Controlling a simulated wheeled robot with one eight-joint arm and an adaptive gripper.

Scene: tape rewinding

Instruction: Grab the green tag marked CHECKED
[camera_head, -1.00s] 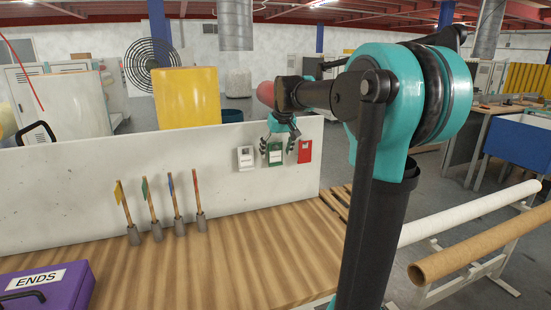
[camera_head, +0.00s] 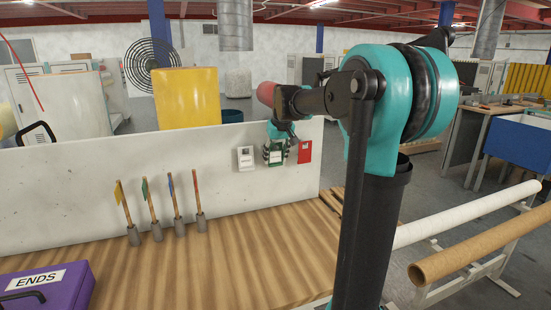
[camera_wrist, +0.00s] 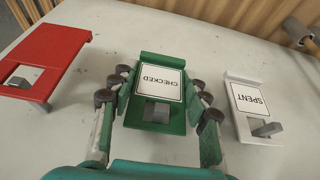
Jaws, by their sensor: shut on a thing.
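The green tag (camera_wrist: 157,92), with a white label reading CHECKED, is upside down in the wrist view. In the head view the green tag (camera_head: 276,157) is at the white panel, between a white tag and a red tag. My gripper (camera_wrist: 159,88) has its fingers on both sides of the green tag and is shut on it. In the head view my gripper (camera_head: 277,150) is at the panel and partly covers the tag. Whether the tag touches the panel I cannot tell.
A white tag marked SPENT (camera_wrist: 249,106) and a red tag (camera_wrist: 42,64) hang close on either side. The white panel (camera_head: 100,190) stands behind a wooden bench (camera_head: 240,260). Several small flagged sticks (camera_head: 152,210) and a purple ENDS box (camera_head: 45,290) are at left.

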